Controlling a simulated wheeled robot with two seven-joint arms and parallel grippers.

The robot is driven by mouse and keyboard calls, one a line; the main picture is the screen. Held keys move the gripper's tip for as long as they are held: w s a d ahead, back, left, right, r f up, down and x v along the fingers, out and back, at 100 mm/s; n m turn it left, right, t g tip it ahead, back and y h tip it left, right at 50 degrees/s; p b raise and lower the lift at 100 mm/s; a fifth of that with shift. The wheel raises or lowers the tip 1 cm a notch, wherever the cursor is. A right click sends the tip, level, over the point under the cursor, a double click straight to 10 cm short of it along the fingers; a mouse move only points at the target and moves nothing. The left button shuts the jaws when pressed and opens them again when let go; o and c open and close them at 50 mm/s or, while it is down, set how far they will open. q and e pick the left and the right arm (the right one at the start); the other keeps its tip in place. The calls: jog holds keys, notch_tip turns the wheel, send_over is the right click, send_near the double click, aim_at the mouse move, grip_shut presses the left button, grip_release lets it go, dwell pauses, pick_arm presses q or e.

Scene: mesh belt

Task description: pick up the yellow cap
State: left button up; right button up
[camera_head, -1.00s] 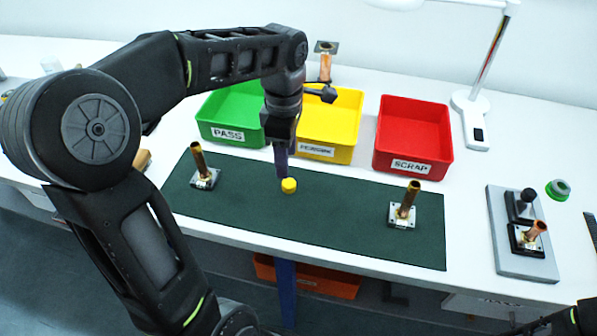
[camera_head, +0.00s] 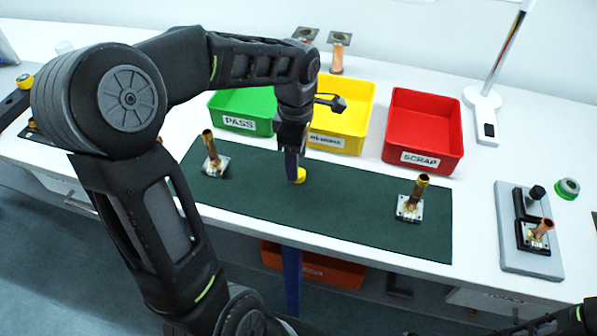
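The yellow cap (camera_head: 299,176) sits on the dark green mat (camera_head: 340,209), near its upper middle. My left gripper (camera_head: 293,172) points straight down at the cap, its fingers covering the cap's left part. I cannot tell whether the fingers are around the cap or just in front of it, nor how far apart they are. Of my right arm only a dark part shows at the bottom right corner; its gripper is out of the picture.
Brass tubes on square plates stand at the mat's left (camera_head: 211,156) and right (camera_head: 414,198). Behind the mat are green (camera_head: 240,124), yellow (camera_head: 328,143) and red (camera_head: 421,159) bins. A grey fixture (camera_head: 530,262) with a copper tube stands at the right.

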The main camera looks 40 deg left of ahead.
pick_arm(q)
notch_tip(320, 180, down, 4)
jog(key=shift+r, duration=0.2)
jog(key=shift+c, duration=0.3)
grip_shut()
dwell(0.6)
